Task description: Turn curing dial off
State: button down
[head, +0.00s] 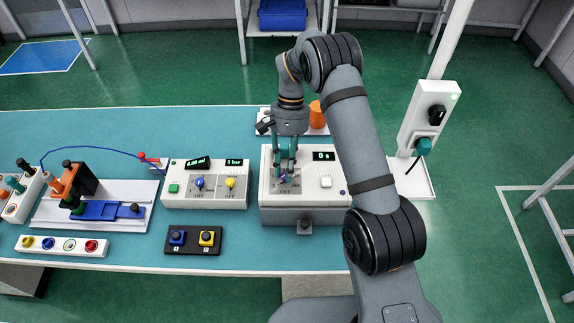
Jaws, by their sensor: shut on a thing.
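Left of it stands a white control box (206,206) with a blue knob (198,183) and a yellow knob (230,183). A black block with two buttons (193,252) lies in front. An orange cup (317,113) stands behind the curing unit. A white post with a black switch (436,114) stands right.

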jog(key=n, duration=0.2)
jog(key=n+h, duration=0.1)
jog(key=n, duration=0.1)
jog(key=n+h+p, duration=0.1)
jog(key=shift+a+r+n, duration=0.1)
jog(key=shift+a+n, duration=0.2)
jog(key=shift+n, duration=0.1)
jog(key=n+h, duration=0.1)
jog(key=n, duration=0.1)
jog(key=n+t+h, duration=0.1)
jog(key=n, duration=0.1)
jog(key=shift+s+a+n, duration=0.1)
jog(key=shift+s+n, duration=0.05)
jog(key=shift+n, duration=0.55)
jog(key=c, duration=1.5)
grip_release()
jog(key=v, duration=1.2)
jog(key=shift+s, duration=0.1)
